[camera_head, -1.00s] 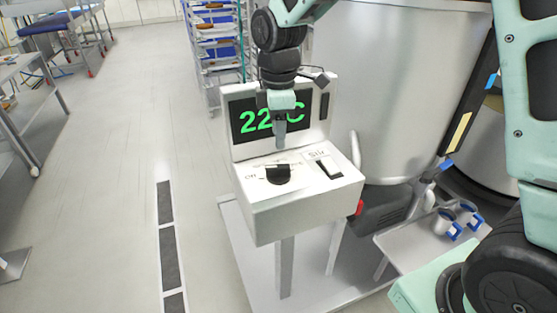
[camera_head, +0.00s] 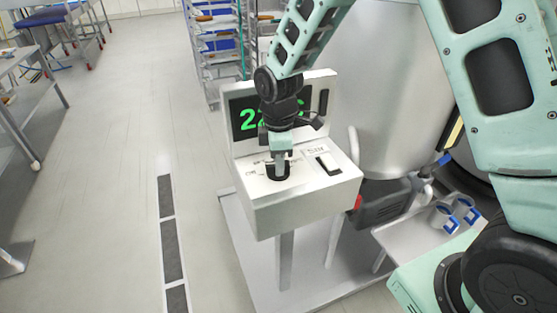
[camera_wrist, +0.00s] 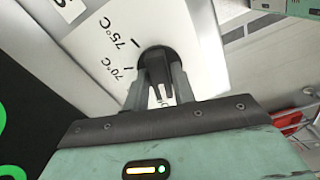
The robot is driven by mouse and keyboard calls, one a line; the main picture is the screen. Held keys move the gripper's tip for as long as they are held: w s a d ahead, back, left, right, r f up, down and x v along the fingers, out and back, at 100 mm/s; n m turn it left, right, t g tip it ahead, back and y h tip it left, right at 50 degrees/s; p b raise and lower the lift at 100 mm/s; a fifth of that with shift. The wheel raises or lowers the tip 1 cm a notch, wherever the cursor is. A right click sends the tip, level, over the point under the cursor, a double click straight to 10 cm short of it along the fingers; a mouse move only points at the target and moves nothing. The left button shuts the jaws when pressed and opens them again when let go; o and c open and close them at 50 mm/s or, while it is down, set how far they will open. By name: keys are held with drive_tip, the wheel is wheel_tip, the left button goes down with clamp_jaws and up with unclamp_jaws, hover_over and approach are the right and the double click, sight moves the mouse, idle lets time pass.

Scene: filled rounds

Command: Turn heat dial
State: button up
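The heat dial (camera_head: 284,174) is a round black knob on the sloped top of a white control box (camera_head: 307,209). My gripper (camera_head: 280,164) points down at it, with its fingertips at the knob and covering part of it. In the wrist view my gripper (camera_wrist: 160,70) has its two grey fingers close together over the black dial (camera_wrist: 153,54). The wrist view does not show clearly whether they press on it. Printed marks of 70°C and 75°C stand beside the dial. The black display (camera_head: 243,118) shows a green 2; my wrist hides most of the reading.
A switch (camera_head: 328,163) labelled Stir sits right of the dial. A large steel vessel (camera_head: 385,90) stands behind the box to the right. A rack with trays (camera_head: 213,60) stands behind to the left. The floor (camera_head: 110,160) on the left is clear.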

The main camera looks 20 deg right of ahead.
clamp_jaws()
